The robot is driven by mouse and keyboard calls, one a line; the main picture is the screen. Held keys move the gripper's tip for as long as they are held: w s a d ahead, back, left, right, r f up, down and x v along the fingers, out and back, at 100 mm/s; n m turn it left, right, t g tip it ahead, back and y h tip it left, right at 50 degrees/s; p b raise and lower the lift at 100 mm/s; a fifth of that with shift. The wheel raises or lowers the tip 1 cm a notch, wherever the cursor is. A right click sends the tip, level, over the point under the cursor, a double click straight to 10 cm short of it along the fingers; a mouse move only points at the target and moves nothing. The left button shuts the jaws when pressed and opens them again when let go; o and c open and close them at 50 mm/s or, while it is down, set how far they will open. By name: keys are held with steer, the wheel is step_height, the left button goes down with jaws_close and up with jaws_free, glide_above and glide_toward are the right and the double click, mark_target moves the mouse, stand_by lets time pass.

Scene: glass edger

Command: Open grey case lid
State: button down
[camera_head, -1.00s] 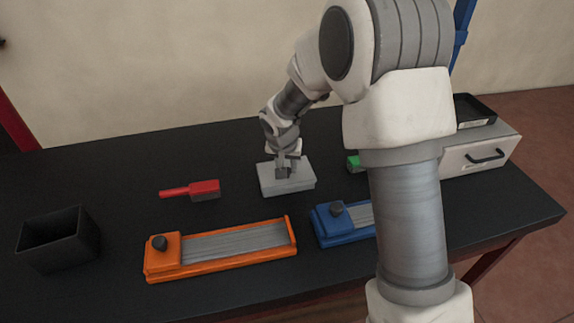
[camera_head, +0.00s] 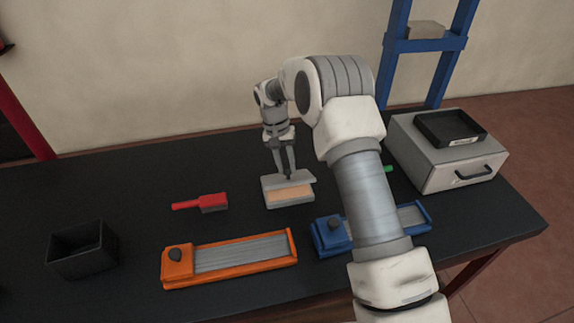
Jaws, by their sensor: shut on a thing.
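The grey case (camera_head: 268,203) sits on the black table at the middle. Its grey lid (camera_head: 302,181) is raised at the front, and a tan inside (camera_head: 289,194) shows below it. My gripper (camera_head: 285,172) points down at the lid from above, its two fingers close together. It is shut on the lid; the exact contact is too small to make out.
A red brush (camera_head: 212,203) lies left of the case, and a black bin (camera_head: 83,250) stands far left. An orange sharpener-like block (camera_head: 240,253) and a blue one (camera_head: 333,235) lie in front. A grey drawer box (camera_head: 430,160) with a black tray (camera_head: 450,128) stands right.

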steer(key=shift+w+a+r+g+p, duration=0.1)
steer(key=shift+w+r+g+p, duration=0.1)
steer(key=shift+w+g, duration=0.2)
steer(key=shift+w+r+g+p, duration=0.1)
steer(key=shift+w+g+p, duration=0.1)
steer(key=shift+w+g, duration=0.15)
steer(key=shift+w+a+g+h, duration=0.1)
steer(key=shift+w+g+h, duration=0.2)
steer(key=shift+w+g, duration=0.2)
steer(key=shift+w+r+b, duration=0.1)
steer(key=shift+w+b, duration=0.05)
steer(key=shift+b, duration=0.2)
steer(key=shift+r+g, duration=0.1)
steer(key=shift+g, duration=0.25)
steer(key=c, duration=0.6)
jaws_free()
steer(key=shift+a+r, duration=0.1)
steer(key=shift+r, duration=0.05)
